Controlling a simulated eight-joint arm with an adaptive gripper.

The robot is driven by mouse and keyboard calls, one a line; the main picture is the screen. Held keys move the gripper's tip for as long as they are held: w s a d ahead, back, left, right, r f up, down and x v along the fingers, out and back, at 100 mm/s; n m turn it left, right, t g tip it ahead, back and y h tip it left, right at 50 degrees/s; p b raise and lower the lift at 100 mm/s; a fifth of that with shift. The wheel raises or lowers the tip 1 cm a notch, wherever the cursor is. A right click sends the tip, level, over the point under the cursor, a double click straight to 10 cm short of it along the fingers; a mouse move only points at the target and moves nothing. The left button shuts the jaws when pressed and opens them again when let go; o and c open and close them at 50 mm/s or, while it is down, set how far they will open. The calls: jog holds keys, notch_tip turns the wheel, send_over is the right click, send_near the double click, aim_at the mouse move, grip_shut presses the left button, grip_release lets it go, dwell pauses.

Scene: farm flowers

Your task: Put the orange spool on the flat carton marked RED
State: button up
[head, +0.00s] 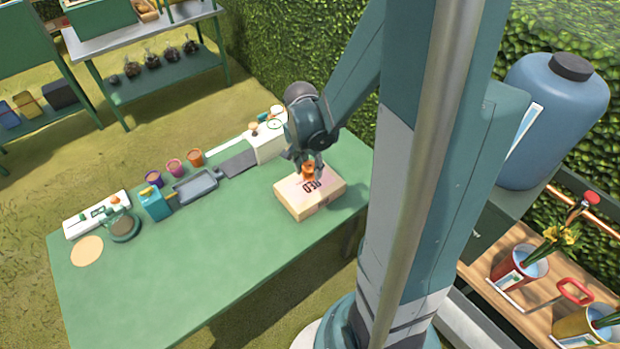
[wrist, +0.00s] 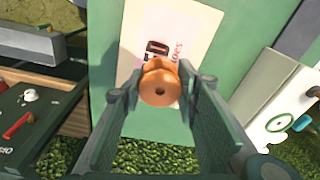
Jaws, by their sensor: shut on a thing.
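The orange spool (head: 308,169) is between the fingers of my gripper (head: 306,176), over the flat carton marked RED (head: 322,203). In the wrist view the spool (wrist: 160,84) sits between the two fingertips of my gripper (wrist: 160,80), which are shut on it. The carton (wrist: 178,22) lies behind it, with part of its dark lettering hidden by the spool. I cannot tell whether the spool touches the carton's top. The carton lies on the green table (head: 190,262) near its right end.
A white box (head: 268,143) stands at the table's back edge, close to my gripper. A dark flat plate (head: 239,163), a grey tray (head: 195,186), small pots (head: 174,167) and a blue container (head: 155,204) line the back. The table's front middle is clear.

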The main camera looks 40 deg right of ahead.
aim_at(310, 184)
jog(key=shift+f, duration=0.25)
jog(key=shift+f+b, duration=0.4)
jog(key=shift+f, duration=1.7)
jog(key=shift+f, duration=0.15)
jog(key=o, duration=0.8)
jog(key=shift+r, duration=0.2)
jog(key=shift+s+a+r+p, duration=0.1)
jog(key=shift+a+r+p, duration=0.2)
jog(key=shift+r, duration=1.7)
jog(key=shift+a+r+p, duration=0.15)
jog(key=shift+r+p, duration=0.25)
jog(key=shift+r, duration=1.55)
jog(key=shift+s+a+r+p, duration=0.1)
jog(key=shift+a+r+p, duration=0.2)
jog(key=shift+r, duration=1.7)
jog(key=shift+r, duration=0.1)
